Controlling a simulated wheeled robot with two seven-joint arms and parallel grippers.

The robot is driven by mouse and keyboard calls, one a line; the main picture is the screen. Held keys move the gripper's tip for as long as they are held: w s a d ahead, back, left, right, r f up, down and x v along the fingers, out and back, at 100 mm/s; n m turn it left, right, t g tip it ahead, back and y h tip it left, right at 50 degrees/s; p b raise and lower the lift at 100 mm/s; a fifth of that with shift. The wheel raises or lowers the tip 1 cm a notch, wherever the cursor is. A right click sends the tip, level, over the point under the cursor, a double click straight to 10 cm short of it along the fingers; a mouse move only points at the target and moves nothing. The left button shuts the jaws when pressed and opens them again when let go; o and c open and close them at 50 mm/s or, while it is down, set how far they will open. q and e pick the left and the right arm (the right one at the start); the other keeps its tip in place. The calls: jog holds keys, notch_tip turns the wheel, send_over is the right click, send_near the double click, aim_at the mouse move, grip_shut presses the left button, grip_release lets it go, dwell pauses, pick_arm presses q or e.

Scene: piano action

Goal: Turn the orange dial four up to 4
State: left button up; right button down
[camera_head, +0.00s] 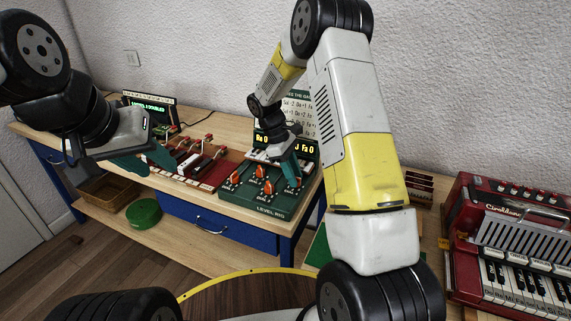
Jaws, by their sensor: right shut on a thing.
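The green control box (256,202) stands on the bench, with orange dials on its sloped panel. One orange dial (235,178) is at the left, one more (261,171) is behind, and another (268,188) is at the front middle. My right gripper (294,181) reaches down at the panel's right side and is shut on the rightmost orange dial, which its fingers mostly hide. I cannot read that dial's setting. My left gripper (148,164) hangs at the left of the bench, open and empty, with its green fingers apart.
A lit display reading "Fa 0" (305,150) stands behind the dials, partly hidden by my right arm. A red panel with levers (196,170) is left of the box. A red accordion (515,240) lies at the right. A green round object (144,213) is on the lower shelf.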

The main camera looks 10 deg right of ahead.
dwell(0.4)
jog(key=c, duration=1.1)
grip_release()
jog(key=shift+r, duration=0.1)
jog(key=v, duration=0.7)
jog(key=shift+w+a+r, duration=0.15)
jog(key=shift+a+r, duration=0.05)
jog(key=shift+r, duration=0.05)
jog(key=shift+r, duration=0.1)
